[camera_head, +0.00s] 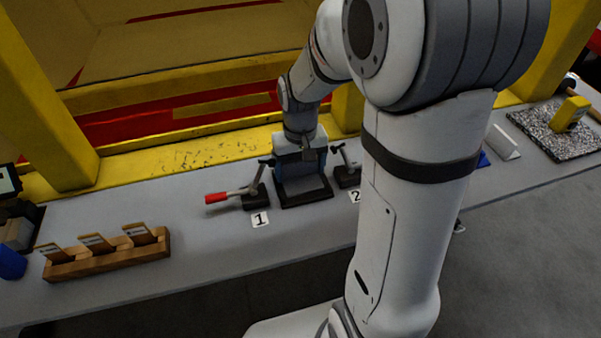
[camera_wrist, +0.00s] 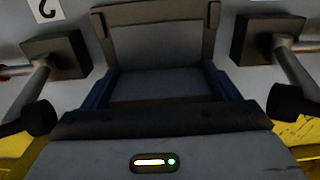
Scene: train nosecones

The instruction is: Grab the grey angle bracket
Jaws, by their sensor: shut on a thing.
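The grey angle bracket (camera_head: 305,187) sits in a dark holding fixture (camera_head: 308,203) between two toggle clamps. Its flat grey face (camera_wrist: 160,86) also shows in the wrist view. My gripper (camera_head: 299,172) is over the fixture, pointing down, with blue fingers on either side of the bracket. In the wrist view my gripper (camera_wrist: 160,88) is shut on the bracket; the fingertips' contact is partly hidden by the gripper body.
A wooden card holder (camera_head: 108,260) stands at left, a pale angled piece (camera_head: 503,143) and a speckled tray (camera_head: 548,142) at right.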

